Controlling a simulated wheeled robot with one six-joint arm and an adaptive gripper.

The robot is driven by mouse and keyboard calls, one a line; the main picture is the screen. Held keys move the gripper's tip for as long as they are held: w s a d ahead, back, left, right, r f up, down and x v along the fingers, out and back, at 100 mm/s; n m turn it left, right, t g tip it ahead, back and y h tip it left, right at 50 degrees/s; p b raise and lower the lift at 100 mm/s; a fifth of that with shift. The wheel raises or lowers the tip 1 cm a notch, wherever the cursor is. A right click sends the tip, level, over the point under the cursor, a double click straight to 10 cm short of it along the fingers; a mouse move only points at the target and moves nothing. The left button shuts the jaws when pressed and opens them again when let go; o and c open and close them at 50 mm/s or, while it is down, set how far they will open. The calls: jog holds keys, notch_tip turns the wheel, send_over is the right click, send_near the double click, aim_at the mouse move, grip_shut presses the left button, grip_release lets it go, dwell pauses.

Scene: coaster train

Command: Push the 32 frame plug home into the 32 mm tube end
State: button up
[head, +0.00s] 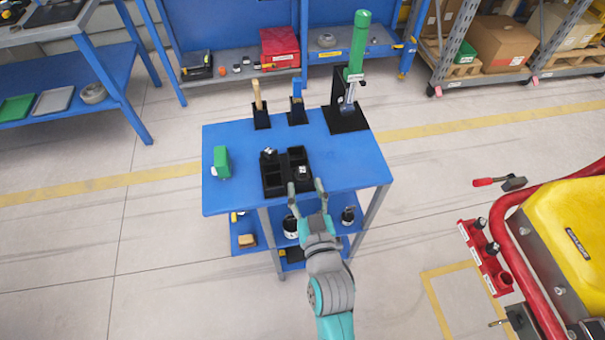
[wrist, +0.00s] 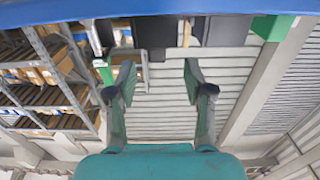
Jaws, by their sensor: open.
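A black tray (head: 264,190) with compartments sits at the front middle of the blue table. Two small dark plug-like pieces with white marks are in it: one at its back left (head: 268,154), one at its right (head: 302,170). The marks are too small to read surely, so I cannot tell which is the 32 plug. My gripper (head: 305,186) is open and empty at the table's front edge, just in front of the tray. Its spread fingers also show in the wrist view (wrist: 158,75). The red tube frame (head: 497,215) is at the right; no 32 mm tube end can be made out.
A green block (head: 221,161) lies on the table's left. A wooden-handled tool (head: 257,103), a blue holder (head: 297,107) and a tall green-topped tool (head: 359,45) stand at the back. A red rack (head: 467,238) with dark pieces is beside the yellow train body (head: 575,225).

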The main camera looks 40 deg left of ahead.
aim_at(304, 175)
jog(key=shift+x, duration=2.85)
jog(key=shift+w+d, duration=0.15)
grip_shut()
